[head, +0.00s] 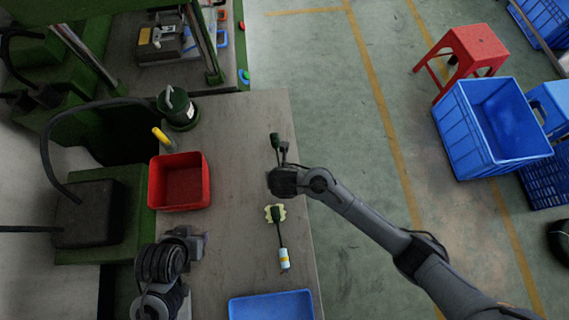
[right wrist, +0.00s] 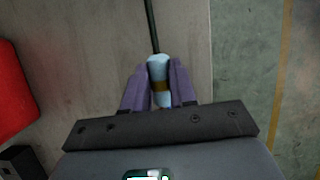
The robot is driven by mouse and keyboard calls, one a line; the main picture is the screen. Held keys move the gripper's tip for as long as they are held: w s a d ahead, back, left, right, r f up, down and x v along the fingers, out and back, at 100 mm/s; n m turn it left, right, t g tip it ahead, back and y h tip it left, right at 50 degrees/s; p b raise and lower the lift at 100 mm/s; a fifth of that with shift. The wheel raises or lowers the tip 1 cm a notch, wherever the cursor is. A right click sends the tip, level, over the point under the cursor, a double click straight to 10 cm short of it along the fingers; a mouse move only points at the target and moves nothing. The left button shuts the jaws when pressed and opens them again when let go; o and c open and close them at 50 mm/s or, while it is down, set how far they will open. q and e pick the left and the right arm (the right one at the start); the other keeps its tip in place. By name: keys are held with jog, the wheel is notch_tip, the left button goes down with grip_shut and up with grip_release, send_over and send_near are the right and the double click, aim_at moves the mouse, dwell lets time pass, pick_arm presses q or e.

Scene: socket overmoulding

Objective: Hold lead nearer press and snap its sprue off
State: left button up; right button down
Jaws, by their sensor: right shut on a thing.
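My right gripper (head: 284,166) is over the table at the lead nearer the press. In the right wrist view its purple fingers (right wrist: 158,82) are shut on this lead's pale blue end (right wrist: 158,66), which has an ochre band. The lead's dark cable (right wrist: 151,24) runs up out of that view. Its dark head (head: 275,139) shows just beyond the gripper in the head view, with no yellow-green sprue visible around it. A second lead (head: 280,237) lies nearer, with yellow-green sprue (head: 275,213) around its dark head. My left gripper (head: 195,243) is at lower left, its fingers unclear.
A red bin (head: 153,183) stands on the table's left side, with a dark green canister (head: 179,110) behind it. A blue bin (head: 271,306) is at the near edge. The green press (head: 75,60) is at upper left. The table's middle is mostly clear.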

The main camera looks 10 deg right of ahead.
jog(key=shift+w+a+f+b, duration=0.4)
jog(key=shift+a+f+b, duration=0.15)
jog(key=shift+f, duration=0.1)
jog(key=shift+w+a+f+b, duration=0.45)
jog(key=shift+a+f+b, duration=0.2)
jog(key=shift+a+f, duration=0.1)
jog(key=shift+f, duration=0.15)
dwell(0.8)
jog(key=shift+p, duration=0.4)
dwell(0.3)
dwell(0.4)
jog(key=c, duration=0.8)
grip_release()
